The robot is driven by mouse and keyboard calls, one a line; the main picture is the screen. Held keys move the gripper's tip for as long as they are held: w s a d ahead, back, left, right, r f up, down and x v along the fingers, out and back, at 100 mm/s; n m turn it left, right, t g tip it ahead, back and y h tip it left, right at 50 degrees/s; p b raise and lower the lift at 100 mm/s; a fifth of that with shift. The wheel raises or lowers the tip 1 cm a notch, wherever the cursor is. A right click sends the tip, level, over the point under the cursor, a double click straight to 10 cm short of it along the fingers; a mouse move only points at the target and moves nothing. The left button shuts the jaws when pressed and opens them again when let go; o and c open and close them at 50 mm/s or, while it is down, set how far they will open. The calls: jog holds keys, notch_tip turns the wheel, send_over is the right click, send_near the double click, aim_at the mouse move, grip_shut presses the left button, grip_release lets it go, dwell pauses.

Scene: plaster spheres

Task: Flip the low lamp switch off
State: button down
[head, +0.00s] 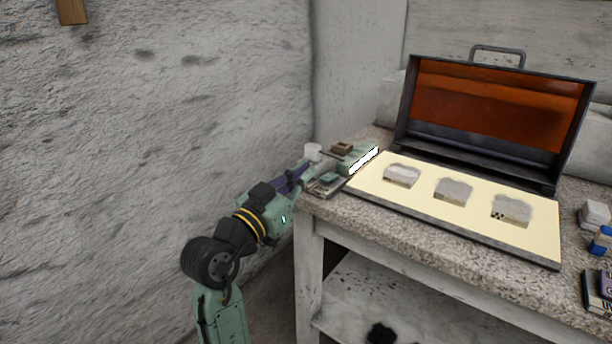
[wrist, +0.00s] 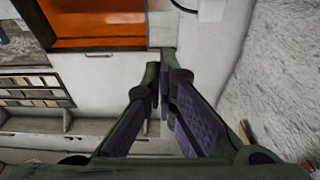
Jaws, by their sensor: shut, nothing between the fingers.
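A pale green lamp unit (head: 328,180) sits on the left end of the stone-topped table, with a glowing white tube (head: 364,160) beside it. A small brown block (head: 342,148) is on or behind the unit. I cannot make out the low lamp switch itself in either view. My gripper (head: 308,167) is at the table's left edge, close beside the lamp unit; I cannot tell if it touches. In the wrist view its purple-padded fingers (wrist: 164,70) are shut with nothing held.
An open case with a raised orange-lined lid (head: 490,105) stands on the table, its lid also showing in the wrist view (wrist: 95,22). A cream panel (head: 440,222) with three grey pieces lies in front. A rough wall (head: 150,120) is left.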

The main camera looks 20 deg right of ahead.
jog(key=r+p, duration=0.2)
send_over(329, 177)
jog(key=v, duration=0.2)
jog(key=shift+s, duration=0.3)
jog(key=f, duration=0.3)
jog(key=shift+a+f, duration=0.2)
jog(key=shift+f, duration=0.05)
jog(key=shift+s+f, duration=0.1)
jog(key=shift+f, duration=0.35)
